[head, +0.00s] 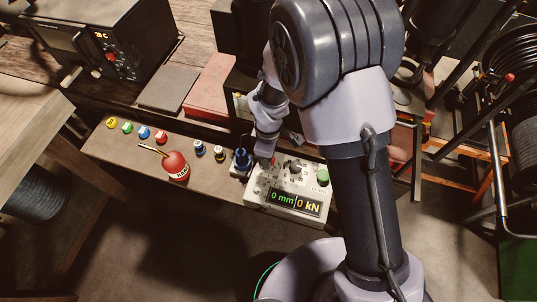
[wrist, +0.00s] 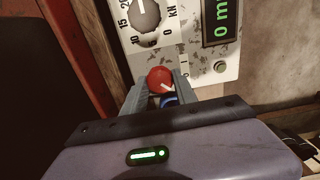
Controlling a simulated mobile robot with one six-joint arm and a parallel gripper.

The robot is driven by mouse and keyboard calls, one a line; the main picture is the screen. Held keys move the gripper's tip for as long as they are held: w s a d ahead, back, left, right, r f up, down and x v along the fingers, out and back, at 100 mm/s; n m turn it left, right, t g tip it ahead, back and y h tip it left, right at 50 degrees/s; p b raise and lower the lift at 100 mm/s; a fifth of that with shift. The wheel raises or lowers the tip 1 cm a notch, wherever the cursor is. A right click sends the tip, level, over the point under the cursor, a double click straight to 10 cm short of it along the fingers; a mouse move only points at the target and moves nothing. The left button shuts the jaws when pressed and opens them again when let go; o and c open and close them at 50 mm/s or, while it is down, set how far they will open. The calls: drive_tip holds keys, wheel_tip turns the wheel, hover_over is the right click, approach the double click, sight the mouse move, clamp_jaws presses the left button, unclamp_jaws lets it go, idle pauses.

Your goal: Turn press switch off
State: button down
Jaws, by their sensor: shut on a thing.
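The press control box (head: 285,190) is a pale, worn panel at the front of the bench, with its display (head: 295,203) lit at "0 mm" and "0 kN". In the wrist view, a round red switch knob (wrist: 159,76) sits at the panel's lower edge, with a white mark on its lower right. My gripper (wrist: 159,88) has a grey finger on each side of this knob and is shut on it. A small blue part (wrist: 169,101) shows between the fingers just below the knob. In the head view my arm and gripper hide part of the panel.
A grey dial (wrist: 146,14) with a kN scale is beside the knob. A green button (head: 323,177) is at the panel's right.

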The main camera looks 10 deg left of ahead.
drive_tip(key=c, duration=1)
unclamp_jaws()
drive_tip(key=shift+o, duration=0.2)
drive_tip(key=shift+r, duration=0.1)
wheel_tip(320, 180, up, 17)
drive_tip(key=p, duration=0.3)
drive_tip(key=shift+r, duration=0.15)
